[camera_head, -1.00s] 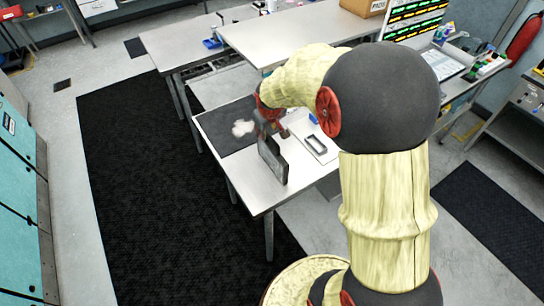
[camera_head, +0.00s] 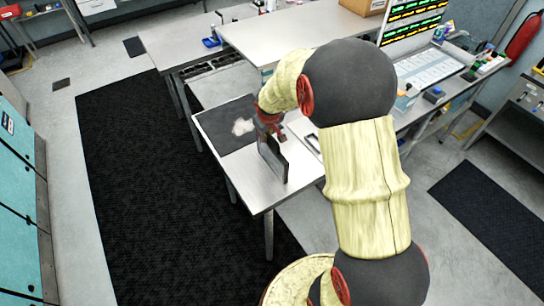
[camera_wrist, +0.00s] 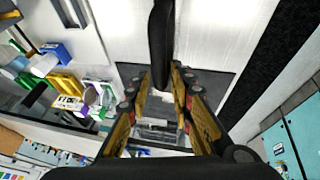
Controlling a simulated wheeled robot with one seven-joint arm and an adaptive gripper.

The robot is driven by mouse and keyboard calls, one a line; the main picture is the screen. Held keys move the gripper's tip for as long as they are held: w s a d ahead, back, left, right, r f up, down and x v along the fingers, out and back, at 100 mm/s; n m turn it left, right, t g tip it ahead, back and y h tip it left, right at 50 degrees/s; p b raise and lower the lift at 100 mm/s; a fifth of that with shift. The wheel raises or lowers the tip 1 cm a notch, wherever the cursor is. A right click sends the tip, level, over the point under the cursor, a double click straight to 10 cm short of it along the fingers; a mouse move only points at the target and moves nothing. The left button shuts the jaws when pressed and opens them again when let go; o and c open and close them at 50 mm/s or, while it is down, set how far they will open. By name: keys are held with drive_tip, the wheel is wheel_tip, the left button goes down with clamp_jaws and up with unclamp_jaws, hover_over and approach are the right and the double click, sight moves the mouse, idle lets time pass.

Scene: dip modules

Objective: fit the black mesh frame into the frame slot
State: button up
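I take the upright dark panel (camera_head: 274,162) in the head view to be the black mesh frame; no mesh shows at this size. It stands on edge at or just above the front metal table. My gripper (camera_head: 268,128) is at its upper far end. In the wrist view the panel is a black upright edge (camera_wrist: 161,45) running from the top centre in between the yellow-and-black fingers (camera_wrist: 161,78) of my gripper. I cannot tell whether they press on it. A pale plate with a dark rectangular outline (camera_head: 312,142), perhaps the frame slot, is partly hidden by my arm.
A dark mat (camera_head: 222,130) with a whitish patch covers the far left of the metal table (camera_head: 258,192). A side table (camera_head: 440,65) with a board and small bins is at right. A higher grey table (camera_head: 290,35) stands behind.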

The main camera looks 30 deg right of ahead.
clamp_jaws()
idle(0.6)
